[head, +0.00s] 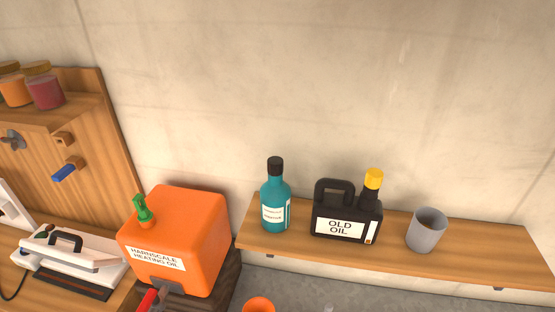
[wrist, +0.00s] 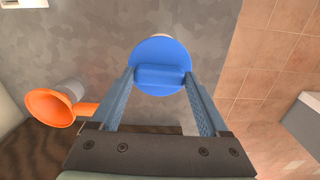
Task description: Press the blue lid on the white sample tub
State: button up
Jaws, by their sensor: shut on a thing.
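The round blue lid (wrist: 160,52) is in the upper middle of the wrist view, with a raised grip bar across it. My gripper (wrist: 161,76) is shut on this bar, one finger at each end. A thin pale sliver shows past the lid's top edge; I cannot tell whether it is the white sample tub. The tub is otherwise hidden, and I cannot tell whether the lid touches it. The head view shows neither lid, tub nor gripper.
An orange funnel-like cup (wrist: 50,107) lies left of my gripper. In the head view, an orange heating-oil tank (head: 185,235) stands left of a wooden shelf (head: 470,262) with a teal bottle (head: 275,200), a black oil can (head: 345,212) and a grey cup (head: 426,232).

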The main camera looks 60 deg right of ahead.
jog(key=o, duration=1.2)
jog(key=shift+r+p, duration=3.5)
jog(key=shift+p, duration=0.15)
grip_shut()
